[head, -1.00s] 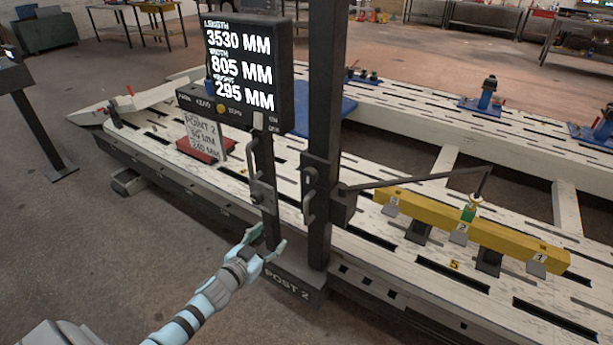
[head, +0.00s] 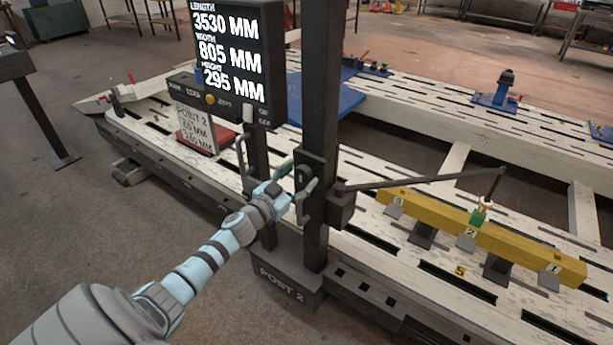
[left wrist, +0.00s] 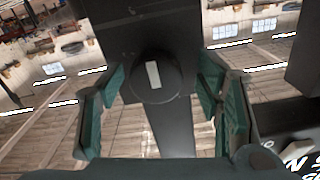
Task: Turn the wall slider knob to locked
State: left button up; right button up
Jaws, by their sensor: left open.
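A round black knob (left wrist: 146,88) with a white bar mark sits on a dark block in the left wrist view. The bar stands nearly upright in that picture, tilted slightly. My left gripper (head: 297,180) is open in front of the slider block (head: 315,165) on the dark upright post (head: 323,70). In the left wrist view its two green fingers (left wrist: 160,92) stand on either side of the knob, with visible gaps. In the head view my gripper largely hides the knob. I cannot read any locked marking. My right gripper is not in view.
A display panel (head: 265,18) stands just left of the post, above my gripper. A thin arm (head: 420,181) runs right from the slider to a yellow beam (head: 520,247) on the slotted bench (head: 400,285). The post stands on a base marked POST 2 (head: 275,292).

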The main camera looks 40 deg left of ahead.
pick_arm(q)
jog(key=shift+d+r, duration=0.1)
jog(key=shift+c, duration=1.3)
jog(key=shift+w+d, duration=0.1)
jog(key=c, duration=0.9)
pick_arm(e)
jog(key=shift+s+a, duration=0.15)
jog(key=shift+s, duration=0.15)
